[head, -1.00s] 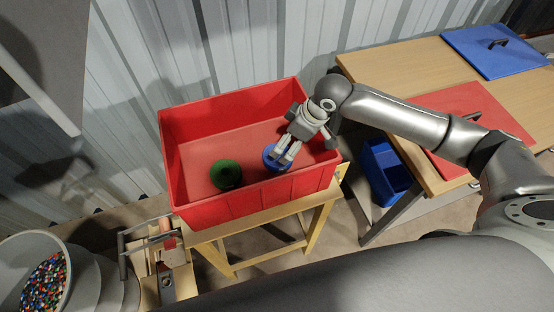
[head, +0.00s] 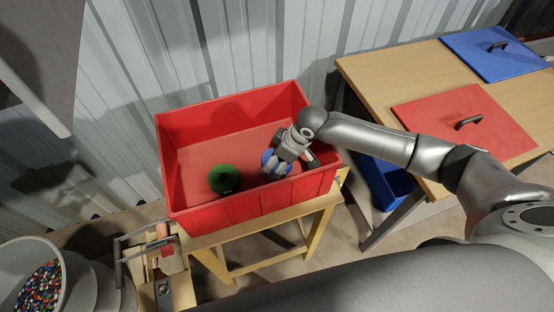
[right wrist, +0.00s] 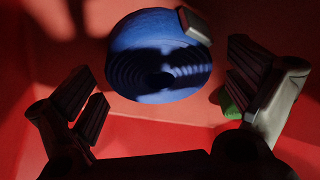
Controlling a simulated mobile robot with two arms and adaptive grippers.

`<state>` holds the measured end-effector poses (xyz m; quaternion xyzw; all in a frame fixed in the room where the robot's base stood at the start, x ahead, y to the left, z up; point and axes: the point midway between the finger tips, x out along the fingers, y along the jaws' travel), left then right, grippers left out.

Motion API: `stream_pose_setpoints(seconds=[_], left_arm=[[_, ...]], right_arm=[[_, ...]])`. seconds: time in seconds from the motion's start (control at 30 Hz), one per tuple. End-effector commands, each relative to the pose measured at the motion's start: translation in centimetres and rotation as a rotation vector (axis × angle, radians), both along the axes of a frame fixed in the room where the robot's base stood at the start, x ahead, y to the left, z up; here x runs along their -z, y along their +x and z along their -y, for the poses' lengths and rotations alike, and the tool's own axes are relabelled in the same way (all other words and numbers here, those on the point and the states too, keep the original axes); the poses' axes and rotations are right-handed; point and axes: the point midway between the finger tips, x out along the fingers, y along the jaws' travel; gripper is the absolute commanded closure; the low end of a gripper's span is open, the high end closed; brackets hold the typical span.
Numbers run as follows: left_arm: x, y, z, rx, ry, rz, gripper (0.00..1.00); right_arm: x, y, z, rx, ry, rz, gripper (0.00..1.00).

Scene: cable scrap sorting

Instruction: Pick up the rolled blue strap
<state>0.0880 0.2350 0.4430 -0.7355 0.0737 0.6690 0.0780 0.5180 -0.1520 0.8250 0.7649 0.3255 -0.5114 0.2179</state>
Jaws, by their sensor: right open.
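The rolled blue strap (head: 266,158) lies in the red crate (head: 240,210), right of the green roll (head: 224,179). My right gripper (head: 275,168) is down inside the crate, over the strap, and partly hides it. In the right wrist view the strap (right wrist: 150,35) shows its coiled face ahead of the open fingers (right wrist: 168,88), with a grey finger part overlapping its upper right edge. The side fingers stand apart from the strap, with nothing gripped between them. I cannot tell whether the overlapping part touches it. My left gripper is not in view.
The crate's walls surround the gripper, and the crate stands on a wooden stand (head: 262,225). A wooden table (head: 400,72) at right carries a red lid (head: 440,120) and a blue lid (head: 480,60). A blue bin (head: 385,185) is below it.

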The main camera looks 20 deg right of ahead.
Motion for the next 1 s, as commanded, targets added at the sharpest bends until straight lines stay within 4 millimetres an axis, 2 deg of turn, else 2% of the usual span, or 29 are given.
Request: stream_pose_setpoints(seconds=[0.3,0.7,1.0], left_arm=[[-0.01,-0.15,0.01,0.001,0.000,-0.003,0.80],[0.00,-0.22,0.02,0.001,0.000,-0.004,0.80],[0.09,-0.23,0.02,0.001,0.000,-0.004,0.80]], right_arm=[[0.52,0.11,-0.15,-0.001,0.000,0.000,0.01],[0.50,0.11,-0.13,0.000,0.000,0.000,0.52],[-0.17,0.21,-0.14,0.000,0.002,0.003,0.52]])
